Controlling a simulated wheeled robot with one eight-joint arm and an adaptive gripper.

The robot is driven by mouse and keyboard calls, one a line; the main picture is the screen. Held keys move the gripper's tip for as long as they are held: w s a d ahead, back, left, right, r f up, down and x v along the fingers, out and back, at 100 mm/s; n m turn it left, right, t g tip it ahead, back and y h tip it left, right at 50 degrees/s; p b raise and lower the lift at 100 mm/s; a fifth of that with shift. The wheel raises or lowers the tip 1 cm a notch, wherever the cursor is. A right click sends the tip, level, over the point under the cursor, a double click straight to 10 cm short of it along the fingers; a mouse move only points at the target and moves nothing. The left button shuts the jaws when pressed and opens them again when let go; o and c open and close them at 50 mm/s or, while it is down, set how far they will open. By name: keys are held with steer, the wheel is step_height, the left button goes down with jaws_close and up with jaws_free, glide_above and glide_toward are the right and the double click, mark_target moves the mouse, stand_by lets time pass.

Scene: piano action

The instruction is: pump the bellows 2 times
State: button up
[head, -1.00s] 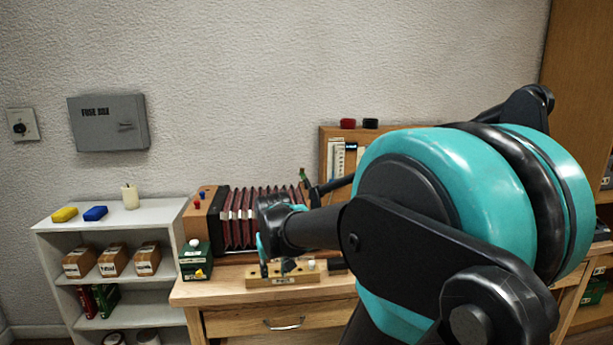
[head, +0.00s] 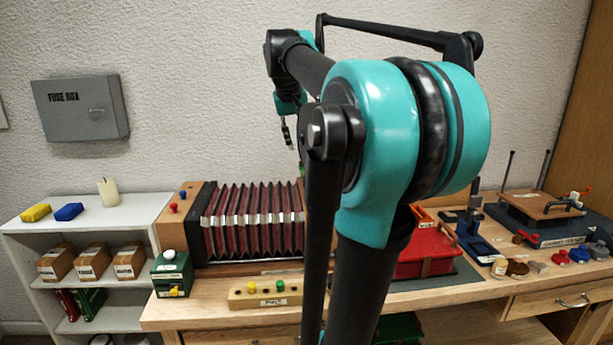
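The bellows (head: 255,217) lie on the workbench left of centre. Their dark red folds are stretched out sideways, with a wooden end block (head: 180,208) on the left carrying red and blue knobs. Their right end is hidden behind my arm. My gripper (head: 287,135) hangs above the bellows, in front of the wall, clear of them. Its fingers are small and partly hidden, so I cannot tell whether they are open or shut.
A green box (head: 171,276) and a wooden peg block (head: 268,294) stand in front of the bellows. A red case (head: 428,254) is right of my arm. A white shelf (head: 40,245) stands left. Several small items crowd the bench's right side.

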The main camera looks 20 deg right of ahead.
mark_target(306, 180)
steer(key=x, duration=1.5)
steer(key=shift+d+f, duration=0.1)
steer(key=shift+f, duration=0.2)
jaws_close()
